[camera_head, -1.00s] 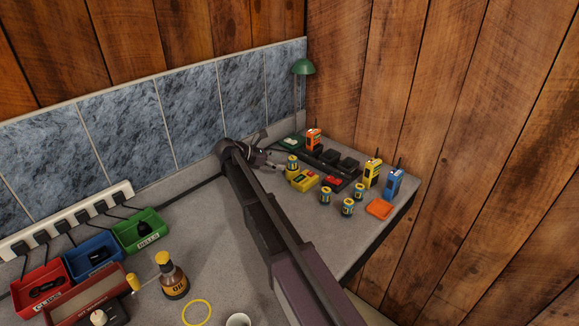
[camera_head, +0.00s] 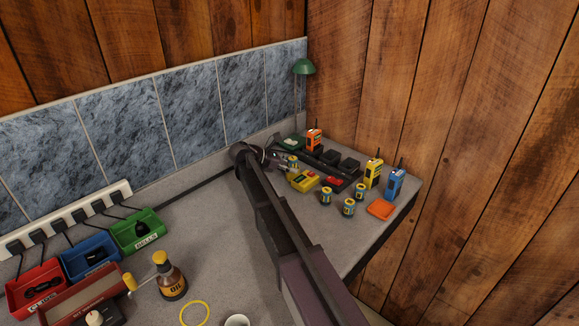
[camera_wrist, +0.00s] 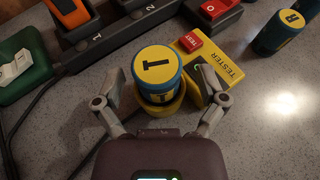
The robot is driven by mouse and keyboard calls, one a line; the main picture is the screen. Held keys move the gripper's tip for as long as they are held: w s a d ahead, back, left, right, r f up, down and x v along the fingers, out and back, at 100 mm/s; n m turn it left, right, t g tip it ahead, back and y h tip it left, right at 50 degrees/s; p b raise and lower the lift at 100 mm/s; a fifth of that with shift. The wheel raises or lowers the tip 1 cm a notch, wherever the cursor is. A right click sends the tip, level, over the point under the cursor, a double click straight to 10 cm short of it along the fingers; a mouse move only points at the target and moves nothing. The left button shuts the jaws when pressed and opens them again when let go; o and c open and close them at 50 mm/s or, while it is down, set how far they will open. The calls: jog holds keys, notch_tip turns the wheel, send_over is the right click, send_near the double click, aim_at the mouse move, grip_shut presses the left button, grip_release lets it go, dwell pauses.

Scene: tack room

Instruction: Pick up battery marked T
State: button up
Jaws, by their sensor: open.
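The battery marked T (camera_wrist: 157,75) is a blue and yellow cylinder with a black T on its yellow top. My gripper (camera_wrist: 160,101) is open, with one finger on each side of the battery and gaps visible. In the head view the battery (camera_head: 293,161) stands beside my gripper (camera_head: 280,163), left of the tester (camera_head: 303,181).
A battery marked R (camera_wrist: 280,32) stands to the right. A charger strip (camera_wrist: 105,32) with numbered slots lies behind. Yellow (camera_head: 373,174) and blue (camera_head: 395,184) radios and an orange tray (camera_head: 380,209) stand farther right.

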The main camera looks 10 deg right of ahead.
aim_at(292, 158)
grip_shut()
jog(key=shift+r, duration=0.15)
notch_tip(292, 158, up, 4)
jog(key=p, duration=0.4)
jog(key=shift+f, duration=0.25)
jog(key=s+d+r+p, duration=0.1)
jog(key=s, duration=1.5)
jog(key=shift+r, duration=0.1)
